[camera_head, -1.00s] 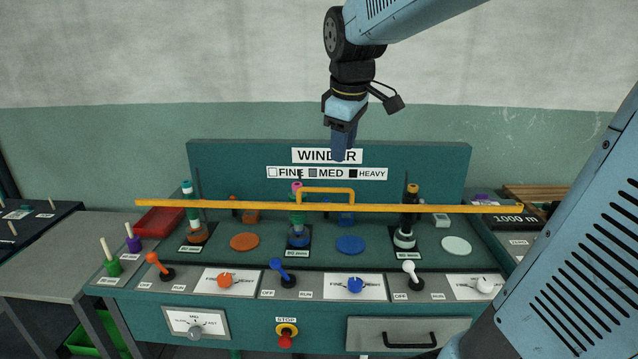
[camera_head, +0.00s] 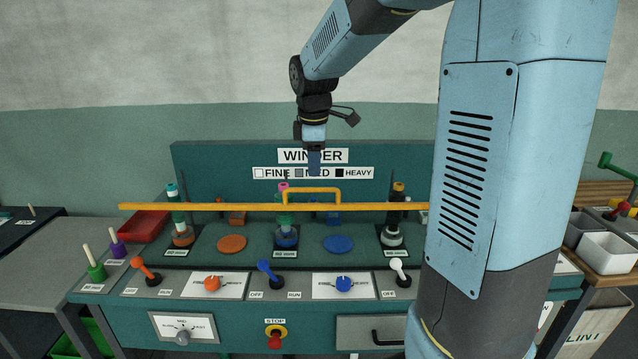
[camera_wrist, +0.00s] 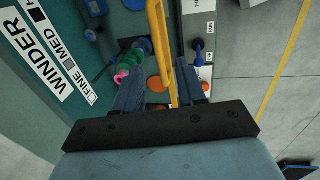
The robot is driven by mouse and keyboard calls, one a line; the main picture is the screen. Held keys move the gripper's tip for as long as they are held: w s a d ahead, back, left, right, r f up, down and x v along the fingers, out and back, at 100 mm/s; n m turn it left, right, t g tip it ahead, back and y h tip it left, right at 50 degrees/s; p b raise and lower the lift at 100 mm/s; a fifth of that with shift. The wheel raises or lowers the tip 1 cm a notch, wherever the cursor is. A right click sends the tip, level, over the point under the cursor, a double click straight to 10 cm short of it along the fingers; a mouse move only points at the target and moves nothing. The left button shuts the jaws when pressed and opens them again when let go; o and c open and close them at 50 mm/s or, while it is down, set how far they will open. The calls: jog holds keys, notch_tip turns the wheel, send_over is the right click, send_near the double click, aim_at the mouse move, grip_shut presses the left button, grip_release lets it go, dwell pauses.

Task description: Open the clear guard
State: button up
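The clear guard shows mainly as a long yellow bar (camera_head: 200,206) across the front of the winder, with a raised yellow handle (camera_head: 312,190) at its middle. Its transparent pane is hard to make out. The bar and handle (camera_wrist: 159,45) also show in the wrist view, running lengthwise between my fingers in the picture. My gripper (camera_head: 314,170) points down in front of the WINDER sign, above the handle and apparently apart from it. In the wrist view my gripper (camera_wrist: 161,88) has its two fingers spread with nothing held. My arm hides the bar's right end.
Behind the bar stand several spindles with spools (camera_head: 285,235). Lever switches (camera_head: 268,272) and dials line the front panel, above a red stop button (camera_head: 275,338) and a drawer.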

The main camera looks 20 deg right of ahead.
aim_at(315, 189)
jog(key=f, duration=0.3)
jog(key=w+f, duration=0.1)
jog(key=f, duration=0.2)
jog(key=shift+w+d+f, duration=0.15)
jog(key=shift+d+f, duration=0.05)
jog(key=shift+f, duration=0.2)
jog(key=c, duration=0.7)
grip_shut()
jog(key=shift+f, duration=0.1)
